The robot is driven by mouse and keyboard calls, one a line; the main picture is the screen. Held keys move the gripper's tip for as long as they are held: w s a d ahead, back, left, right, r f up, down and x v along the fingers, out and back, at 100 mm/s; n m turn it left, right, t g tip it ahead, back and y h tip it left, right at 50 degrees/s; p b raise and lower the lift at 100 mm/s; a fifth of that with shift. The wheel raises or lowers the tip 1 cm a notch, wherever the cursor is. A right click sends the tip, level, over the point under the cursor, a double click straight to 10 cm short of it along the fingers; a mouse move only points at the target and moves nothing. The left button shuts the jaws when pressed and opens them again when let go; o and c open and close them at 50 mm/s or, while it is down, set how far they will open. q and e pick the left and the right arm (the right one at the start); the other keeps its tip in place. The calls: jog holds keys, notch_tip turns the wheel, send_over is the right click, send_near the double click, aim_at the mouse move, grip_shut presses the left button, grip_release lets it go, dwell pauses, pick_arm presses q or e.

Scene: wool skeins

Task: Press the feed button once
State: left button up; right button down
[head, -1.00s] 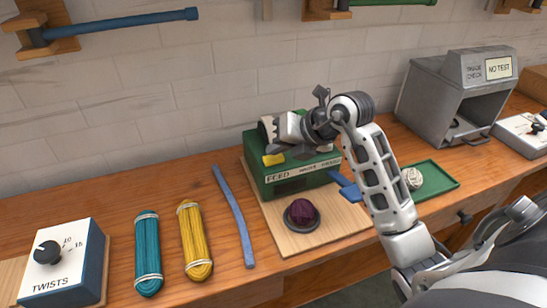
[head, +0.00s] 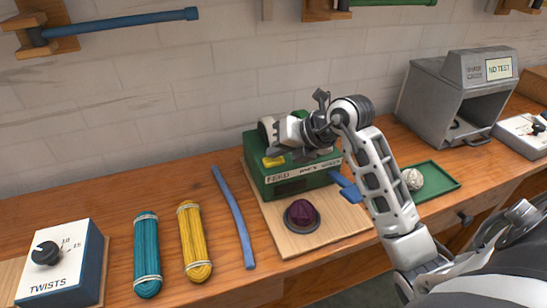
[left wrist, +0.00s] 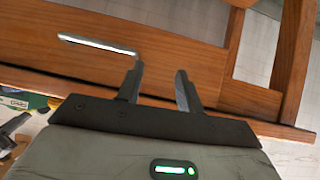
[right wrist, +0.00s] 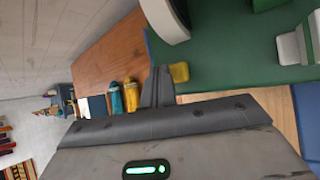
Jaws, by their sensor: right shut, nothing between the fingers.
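The green machine (head: 300,183) labelled FEED stands at the back of the bench. A small yellow button-like block (head: 274,161) sits on its top near the front left edge. My right gripper (head: 276,152) is over the machine's top, close to the yellow block. In the right wrist view, the shut, empty fingertips (right wrist: 160,70) are right beside the yellow block (right wrist: 179,72); I cannot tell whether they touch it. My left gripper (left wrist: 157,74) is open and empty, away from the machine, and is out of the head view.
A purple wool piece (head: 302,212) sits on a dark round holder in front of the machine. Teal (head: 147,255) and yellow (head: 194,242) skeins, a blue strip (head: 233,217) and the TWISTS dial box (head: 62,262) lie left. A green tray (head: 440,182) and grey checker (head: 458,95) stand right.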

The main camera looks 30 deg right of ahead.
aim_at(278, 161)
jog(key=shift+f, duration=0.3)
dwell(0.4)
jog(key=shift+r+p, duration=0.8)
jog(key=shift+r, duration=0.25)
notch_tip(278, 161, up, 5)
jog(key=p, duration=0.4)
jog(key=shift+r, duration=0.1)
dwell(0.4)
